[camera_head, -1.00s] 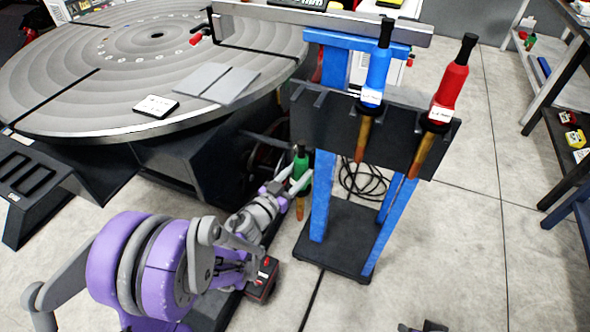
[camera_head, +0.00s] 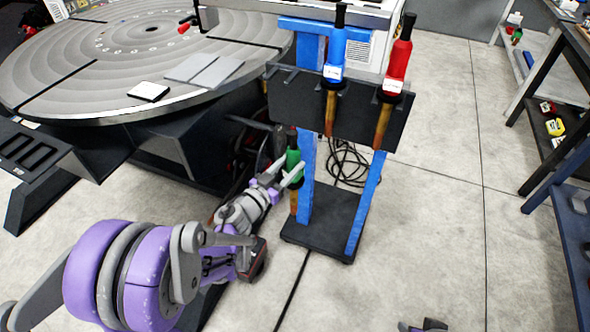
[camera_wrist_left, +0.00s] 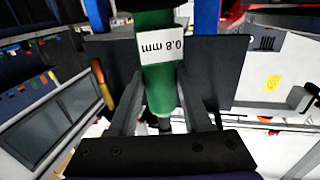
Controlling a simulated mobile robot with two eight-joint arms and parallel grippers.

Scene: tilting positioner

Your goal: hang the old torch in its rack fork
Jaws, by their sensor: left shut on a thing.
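The green torch (camera_head: 293,160), labelled 0.8 mm, is held by my left gripper (camera_head: 291,178). It hangs roughly upright, nozzle down, low beside the left blue post of the rack. In the left wrist view the green torch (camera_wrist_left: 160,75) sits between the two fingers. The dark rack panel (camera_head: 292,103) carries forks along its top. A blue torch (camera_head: 335,52) and a red torch (camera_head: 399,62) hang in forks; forks at the left end look empty. The green torch is below the panel, apart from the forks. A bit of my right gripper (camera_head: 425,326) shows at the bottom edge.
A large round turntable (camera_head: 60,65) fills the upper left. Black cables (camera_head: 345,165) lie coiled behind the rack. The rack's dark base (camera_head: 325,235) stands on the floor. Shelves (camera_head: 555,130) stand at the far right. The floor between rack and shelves is clear.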

